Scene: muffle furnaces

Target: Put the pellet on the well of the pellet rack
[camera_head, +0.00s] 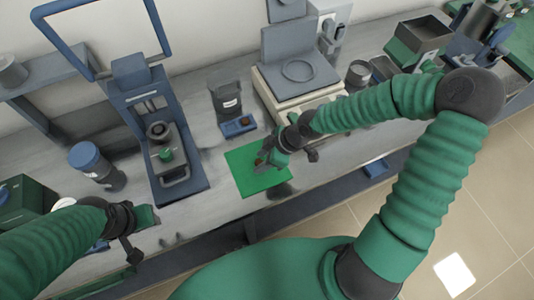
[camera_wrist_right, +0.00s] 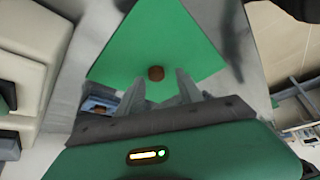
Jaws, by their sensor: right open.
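The pellet (camera_wrist_right: 156,73) is a small brown round piece on the green mat (camera_wrist_right: 150,35), which also shows in the head view (camera_head: 268,186). My right gripper (camera_wrist_right: 158,86) is open over the mat, with the pellet at the gap just beyond its fingertips. In the head view, my right gripper (camera_head: 262,162) largely covers the pellet. The pellet rack (camera_head: 238,127) looks like the small blue block behind the mat, with a brownish spot on top; it also shows in the wrist view (camera_wrist_right: 98,106). My left gripper (camera_head: 140,226) is over the bench's front left, its jaws unclear.
A blue press (camera_head: 150,130) stands left of the mat. A dark labelled container (camera_head: 229,100) stands behind the rack. A balance (camera_head: 298,80) is at the back right, close to my right arm. A blue-lidded jar (camera_head: 95,165) stands at the left. Bare bench lies around the mat.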

